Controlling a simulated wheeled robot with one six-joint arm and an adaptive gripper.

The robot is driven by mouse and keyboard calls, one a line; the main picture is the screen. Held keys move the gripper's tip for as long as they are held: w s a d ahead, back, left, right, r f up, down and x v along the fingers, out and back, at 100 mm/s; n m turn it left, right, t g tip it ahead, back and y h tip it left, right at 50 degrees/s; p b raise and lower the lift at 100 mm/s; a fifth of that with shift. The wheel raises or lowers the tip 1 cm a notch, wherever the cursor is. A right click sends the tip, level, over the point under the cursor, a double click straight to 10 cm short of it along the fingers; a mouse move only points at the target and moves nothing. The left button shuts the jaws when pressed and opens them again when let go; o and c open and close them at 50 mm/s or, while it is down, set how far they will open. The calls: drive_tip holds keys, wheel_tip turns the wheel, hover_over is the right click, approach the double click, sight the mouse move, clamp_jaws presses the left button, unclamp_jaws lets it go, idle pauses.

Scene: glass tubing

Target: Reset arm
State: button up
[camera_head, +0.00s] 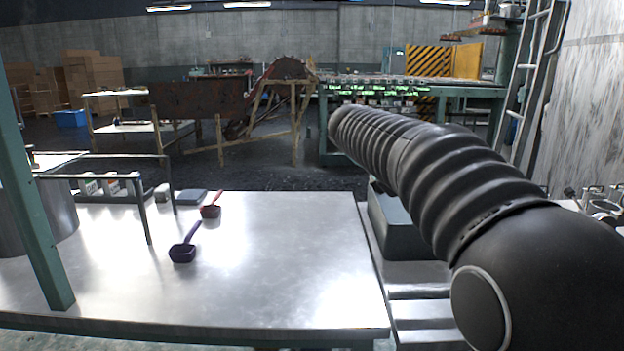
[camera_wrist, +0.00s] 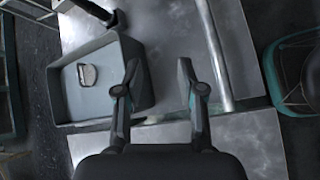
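My gripper (camera_wrist: 158,82) shows in the wrist view with its two fingers apart and nothing between them. It is above a metal surface, beside a grey bin (camera_wrist: 138,95). In the head view my black ribbed arm reaches forward from the lower right, and the gripper itself is hidden from that view.
The grey bin, also in the head view (camera_head: 392,228), holds a small pale object (camera_wrist: 88,75). A metal table (camera_head: 270,270) at the left carries a dark purple scoop (camera_head: 183,252) and a red scoop (camera_head: 210,211). A ladder (camera_head: 522,90) stands at the right.

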drive_tip(key=s+a+f+m+t+y, duration=0.2)
drive_tip(key=s+f+m, duration=0.5)
drive_tip(key=s, duration=0.7)
drive_tip(key=s+a+f+m+t+y, duration=0.1)
drive_tip(key=s+a+f+m+y, duration=0.3)
drive_tip(key=s, duration=1)
wheel_tip(320, 180, down, 5)
drive_tip(key=m+y, duration=0.2)
drive_tip(key=m, duration=0.1)
drive_tip(key=shift+a+t+y, duration=0.15)
drive_tip(key=shift+t+y, duration=0.25)
